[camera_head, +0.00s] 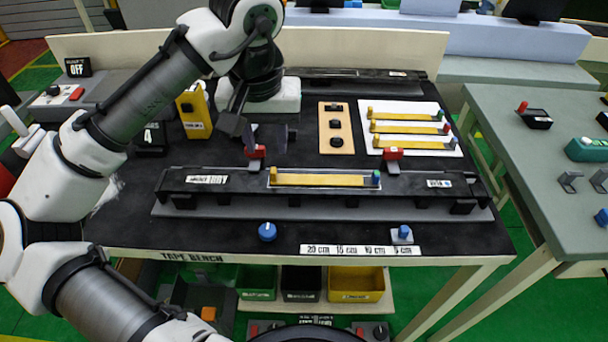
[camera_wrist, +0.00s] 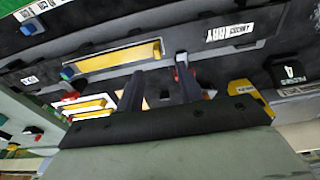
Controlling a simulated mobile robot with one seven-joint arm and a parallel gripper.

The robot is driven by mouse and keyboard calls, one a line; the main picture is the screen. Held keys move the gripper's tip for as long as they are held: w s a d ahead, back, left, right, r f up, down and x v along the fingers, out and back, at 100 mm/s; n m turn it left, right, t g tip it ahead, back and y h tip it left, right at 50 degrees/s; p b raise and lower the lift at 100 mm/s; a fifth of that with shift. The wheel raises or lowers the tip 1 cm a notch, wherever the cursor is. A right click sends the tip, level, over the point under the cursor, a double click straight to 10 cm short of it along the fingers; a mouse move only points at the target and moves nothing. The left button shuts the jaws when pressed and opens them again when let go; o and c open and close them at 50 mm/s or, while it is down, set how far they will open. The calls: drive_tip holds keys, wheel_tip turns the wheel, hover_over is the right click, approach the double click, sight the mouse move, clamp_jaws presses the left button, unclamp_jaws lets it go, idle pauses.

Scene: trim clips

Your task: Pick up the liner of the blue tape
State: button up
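A yellow strip with a blue end tab (camera_head: 322,180) lies on a pale backing in the slot of the long black fixture (camera_head: 225,183). It also shows in the wrist view (camera_wrist: 112,57), with its blue tab toward the left. Three more yellow strips (camera_head: 408,128) lie on a white card at the back right; their end tabs differ in colour, one being red. My gripper (camera_head: 265,138) is above the bench behind the fixture, left of the strip. In the wrist view its fingers (camera_wrist: 160,85) are apart with nothing between them.
Two red clamps (camera_head: 255,152) (camera_head: 392,154) stand along the fixture's back edge. A wooden panel with black knobs (camera_head: 336,128) lies behind it, and a yellow box (camera_head: 194,110) stands at the left. A blue knob (camera_head: 267,231) sits on the front of the bench.

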sight(273, 170)
drive_tip(key=shift+w+d+f+p, duration=0.1)
drive_tip(key=shift+w+f+p, duration=0.05)
drive_tip(key=shift+f, duration=1)
drive_tip(key=shift+w+d+f+p, duration=0.1)
drive_tip(key=shift+w+f+p, duration=0.1)
drive_tip(key=shift+f, duration=1)
drive_tip(key=shift+w+f+p, duration=0.1)
drive_tip(key=shift+f+p, duration=0.05)
drive_tip(key=shift+f, duration=1)
drive_tip(key=shift+c, duration=0.5)
clamp_jaws()
